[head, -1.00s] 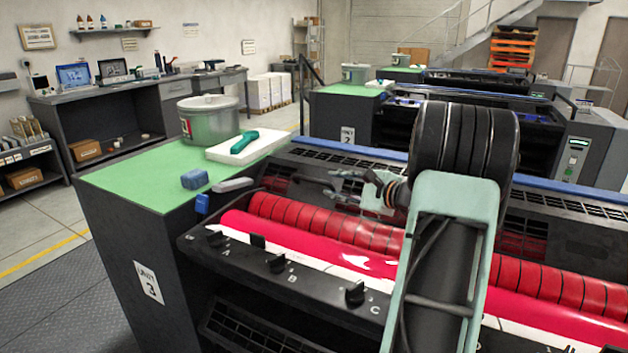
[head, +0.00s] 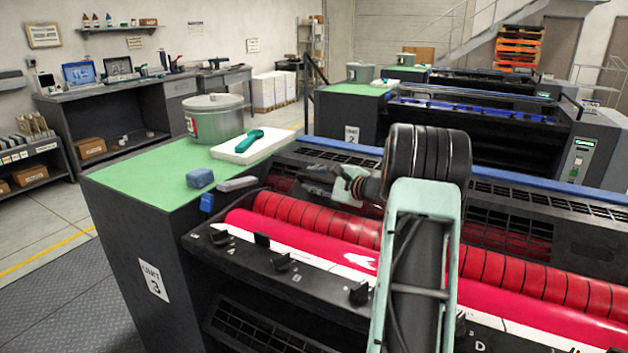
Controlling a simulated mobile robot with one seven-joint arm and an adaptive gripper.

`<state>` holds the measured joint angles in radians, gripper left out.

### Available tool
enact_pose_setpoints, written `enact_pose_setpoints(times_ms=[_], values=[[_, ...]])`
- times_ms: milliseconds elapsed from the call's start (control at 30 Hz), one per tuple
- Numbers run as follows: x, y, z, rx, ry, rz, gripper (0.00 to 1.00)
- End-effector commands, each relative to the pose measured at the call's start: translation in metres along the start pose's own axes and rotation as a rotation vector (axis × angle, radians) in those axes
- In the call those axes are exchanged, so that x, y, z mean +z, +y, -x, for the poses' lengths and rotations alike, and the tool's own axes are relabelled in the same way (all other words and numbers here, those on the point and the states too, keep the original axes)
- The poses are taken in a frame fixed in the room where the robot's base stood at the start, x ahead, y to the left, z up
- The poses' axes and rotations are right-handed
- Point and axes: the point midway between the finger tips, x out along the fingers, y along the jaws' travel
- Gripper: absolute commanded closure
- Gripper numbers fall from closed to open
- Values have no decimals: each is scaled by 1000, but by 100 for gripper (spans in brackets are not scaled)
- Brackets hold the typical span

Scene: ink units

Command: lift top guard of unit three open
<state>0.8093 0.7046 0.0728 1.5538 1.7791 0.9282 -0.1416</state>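Unit three (head: 153,281) is the near dark press with a green top at its left end. Its red rollers (head: 300,213) and magenta ink (head: 290,236) lie exposed along the front. Behind them is a dark slotted top cover (head: 548,199) with grille panels below it; I cannot tell which part is the top guard or how far it is raised. My gripper (head: 308,178) is behind the rollers near the left end, pointing left, close to the dark grille. Its fingers blend into the dark parts, so their opening and any contact are unclear. My arm hides the middle of the unit.
On the green top stand an ink can (head: 214,118), a white pad with a green-handled tool (head: 249,140), a blue block (head: 200,178) and a grey piece (head: 237,184). Black knobs (head: 282,262) line the front rail. Unit two (head: 350,135) stands behind.

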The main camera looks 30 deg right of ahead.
Motion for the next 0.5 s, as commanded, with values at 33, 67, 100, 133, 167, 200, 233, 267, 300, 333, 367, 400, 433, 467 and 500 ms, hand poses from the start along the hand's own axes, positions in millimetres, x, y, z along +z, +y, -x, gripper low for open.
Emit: enact_pose_setpoints(times_ms=[33,67,100,133,167,200,233,267,300,333,367,400,433,467,500], values=[[0,0,0,0,0,0,71],[0,0,0,0,0,0,73],[0,0,0,0,0,0,78],[0,0,0,0,0,0,81],[0,0,0,0,0,0,84],[0,0,0,0,0,0,89],[0,0,0,0,0,0,92],[0,0,0,0,0,0,95],[0,0,0,0,0,0,100],[0,0,0,0,0,0,100],[0,0,0,0,0,0,100],[0,0,0,0,0,0,100],[0,0,0,0,0,0,100],[0,0,0,0,0,0,100],[0,0,0,0,0,0,100]])
